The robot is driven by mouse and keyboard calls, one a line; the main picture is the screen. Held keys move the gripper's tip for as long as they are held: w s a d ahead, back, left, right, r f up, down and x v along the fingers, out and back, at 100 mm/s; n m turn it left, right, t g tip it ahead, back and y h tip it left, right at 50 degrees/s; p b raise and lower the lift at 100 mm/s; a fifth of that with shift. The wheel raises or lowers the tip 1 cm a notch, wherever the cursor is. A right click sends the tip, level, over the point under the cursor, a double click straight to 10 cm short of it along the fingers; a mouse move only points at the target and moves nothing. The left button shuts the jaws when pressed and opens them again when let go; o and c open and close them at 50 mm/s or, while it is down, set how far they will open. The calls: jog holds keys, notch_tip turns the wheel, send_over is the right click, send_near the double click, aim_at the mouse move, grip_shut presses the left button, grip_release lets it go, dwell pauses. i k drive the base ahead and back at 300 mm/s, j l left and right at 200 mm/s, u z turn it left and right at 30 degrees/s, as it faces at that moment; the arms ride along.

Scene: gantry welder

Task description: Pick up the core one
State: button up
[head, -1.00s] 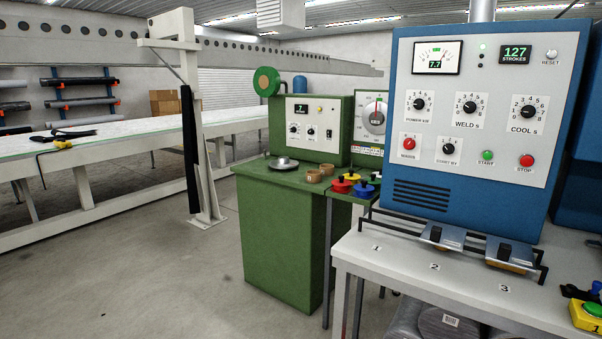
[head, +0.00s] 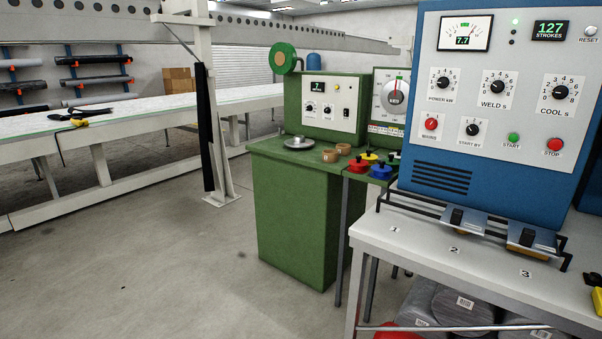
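Two short brown ring-shaped pieces, a nearer one (head: 330,156) and one just behind it (head: 343,149), sit on the green bench (head: 275,152) in the head view. They look like cores; a small dark mark shows on the nearer one but is too small to read, so I cannot tell which is core one. My gripper is not in view.
A blue welder panel (head: 500,100) stands on a white table (head: 400,235) marked 1, 2, 3 at right. Wrapped rolls (head: 460,305) lie below it. A long light table (head: 160,115) and white post (head: 205,100) stand left. Grey floor (head: 160,270) is open in front.

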aim_at(329, 156)
jog(key=i+j+u, duration=0.25)
jog(key=i, duration=0.65)
jog(key=i+u, duration=0.3)
jog(key=i, duration=0.55)
jog(key=i+z, duration=0.1)
jog(key=i, duration=0.8)
jog(key=i+j+z, duration=0.1)
jog(key=i, duration=0.85)
jog(key=j, duration=0.1)
